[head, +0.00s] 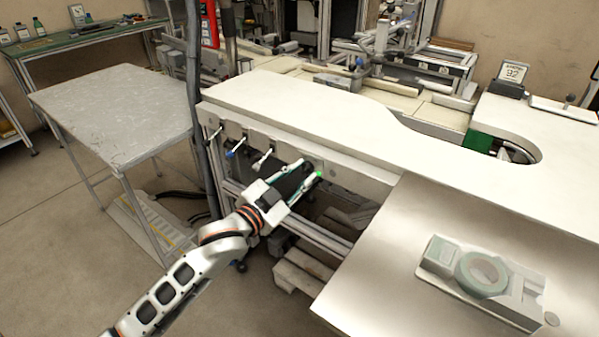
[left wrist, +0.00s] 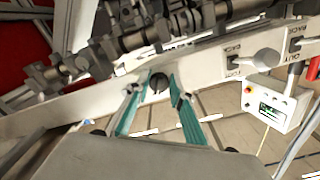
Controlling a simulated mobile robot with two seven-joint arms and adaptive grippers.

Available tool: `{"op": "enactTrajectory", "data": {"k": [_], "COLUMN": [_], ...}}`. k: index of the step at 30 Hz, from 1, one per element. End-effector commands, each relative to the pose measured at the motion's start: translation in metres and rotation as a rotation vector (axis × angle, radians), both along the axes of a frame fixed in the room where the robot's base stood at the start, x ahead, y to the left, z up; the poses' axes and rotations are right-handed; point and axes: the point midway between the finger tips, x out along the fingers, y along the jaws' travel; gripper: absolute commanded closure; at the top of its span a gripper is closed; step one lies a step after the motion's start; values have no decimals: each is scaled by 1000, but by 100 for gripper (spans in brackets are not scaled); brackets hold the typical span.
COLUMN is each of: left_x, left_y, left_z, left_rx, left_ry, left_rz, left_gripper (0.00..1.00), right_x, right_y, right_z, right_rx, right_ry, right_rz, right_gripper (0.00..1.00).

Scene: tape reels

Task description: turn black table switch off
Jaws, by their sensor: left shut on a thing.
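The black table switch (left wrist: 157,84) is a dark round knob on the pale front panel, between my left fingertips in the left wrist view. My left gripper (head: 307,171) reaches the front edge of the long white table (head: 300,105) in the head view. Its teal fingers (left wrist: 158,92) also show in the left wrist view, one on each side of the knob, shut on it. A small green light (head: 319,174) glows by the fingertips. The fingers hide part of the switch, and its turned position cannot be read. My right gripper is not in view.
Several small levers (head: 236,148) line the table front left of the gripper. A grey metal table (head: 115,105) stands at the left. A steel surface with a tape reel device (head: 482,275) is at the right. A wooden pallet (head: 305,275) lies below.

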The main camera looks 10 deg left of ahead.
Motion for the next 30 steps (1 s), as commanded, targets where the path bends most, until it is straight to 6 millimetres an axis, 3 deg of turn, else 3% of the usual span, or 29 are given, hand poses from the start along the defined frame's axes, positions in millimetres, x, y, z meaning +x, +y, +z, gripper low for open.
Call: {"op": "enactTrajectory", "data": {"k": [1, 6, 17, 30], "left_x": [0, 0, -2, -3], "left_y": [0, -1, -3, -5], "left_z": [8, 10, 5, 1], "left_rx": [-25, -143, -459, -825], "left_ry": [8, 57, 190, 343], "left_rz": [1, 1, 1, 2], "left_gripper": [100, 100, 100, 100], "right_x": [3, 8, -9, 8], "right_y": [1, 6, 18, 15], "right_z": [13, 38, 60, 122], "right_rx": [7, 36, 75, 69], "right_ry": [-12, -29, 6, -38], "right_rz": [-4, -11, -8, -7], "right_gripper": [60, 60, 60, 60]}}
